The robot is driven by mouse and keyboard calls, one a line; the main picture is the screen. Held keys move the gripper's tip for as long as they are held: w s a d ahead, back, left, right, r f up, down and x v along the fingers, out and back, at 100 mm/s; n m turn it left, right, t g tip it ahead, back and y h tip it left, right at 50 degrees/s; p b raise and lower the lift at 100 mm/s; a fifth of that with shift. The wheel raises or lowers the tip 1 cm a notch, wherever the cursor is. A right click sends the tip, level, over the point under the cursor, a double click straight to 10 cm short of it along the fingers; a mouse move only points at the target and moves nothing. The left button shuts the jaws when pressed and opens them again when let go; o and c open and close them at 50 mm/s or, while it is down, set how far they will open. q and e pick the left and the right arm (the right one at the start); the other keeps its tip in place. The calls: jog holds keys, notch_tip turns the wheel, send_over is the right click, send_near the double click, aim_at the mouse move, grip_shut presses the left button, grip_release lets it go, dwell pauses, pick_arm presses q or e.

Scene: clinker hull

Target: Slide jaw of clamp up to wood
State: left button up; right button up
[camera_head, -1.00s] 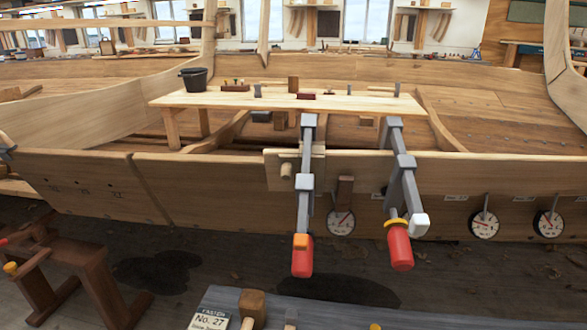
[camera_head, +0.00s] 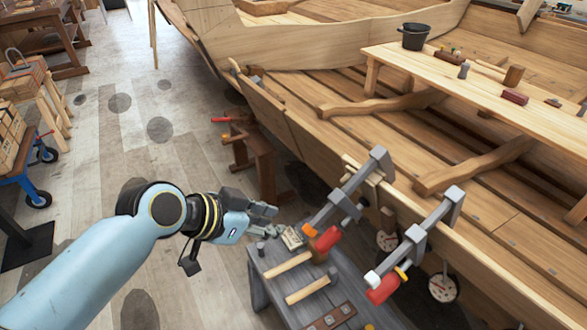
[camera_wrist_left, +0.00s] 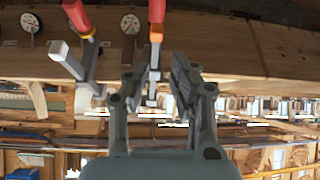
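Two grey bar clamps with red handles hang on the hull's plank edge. The nearer clamp (camera_head: 341,204) has an orange band; the other clamp (camera_head: 420,240) has a yellow band and a pale end piece. Each has a grey block partway along its bar; I cannot tell whether these touch wood. My left gripper (camera_head: 268,214) is left of the nearer clamp, apart from it, above the grey bench's end. In the left wrist view, my left gripper (camera_wrist_left: 155,72) is open and empty, with the orange-banded clamp (camera_wrist_left: 155,38) beyond its fingers. My right gripper is out of view.
A grey bench (camera_head: 290,268) with mallets and small items stands below the clamps. A wooden trestle (camera_head: 258,160) stands behind my left gripper. A plank table (camera_head: 450,75) with a black bucket (camera_head: 414,36) is inside the hull.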

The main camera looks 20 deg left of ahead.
aim_at(331, 201)
pick_arm(q)
notch_tip(331, 201, up, 4)
jog(key=w+d, duration=0.1)
jog(key=shift+m+h, duration=0.3)
jog(key=shift+m, duration=0.1)
jog(key=b+x, duration=0.8)
jog(key=x, duration=0.5)
jog(key=shift+w, duration=0.2)
jog(key=shift+w+d+f, duration=0.2)
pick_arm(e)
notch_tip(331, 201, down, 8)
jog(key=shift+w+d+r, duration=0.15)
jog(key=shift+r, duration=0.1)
pick_arm(q)
jog(key=shift+w, duration=0.1)
jog(key=shift+c, duration=0.4)
jog(key=shift+w+d+r, duration=0.1)
jog(key=shift+w+r, duration=0.05)
jog(key=shift+r, duration=0.05)
jog(key=shift+w+d+r, duration=0.15)
jog(key=shift+w+d, duration=0.1)
jog(key=shift+w, duration=0.15)
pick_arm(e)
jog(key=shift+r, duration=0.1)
pick_arm(q)
jog(key=shift+d, duration=0.1)
jog(key=shift+w+d+r, duration=0.2)
jog(key=shift+w+r, duration=0.2)
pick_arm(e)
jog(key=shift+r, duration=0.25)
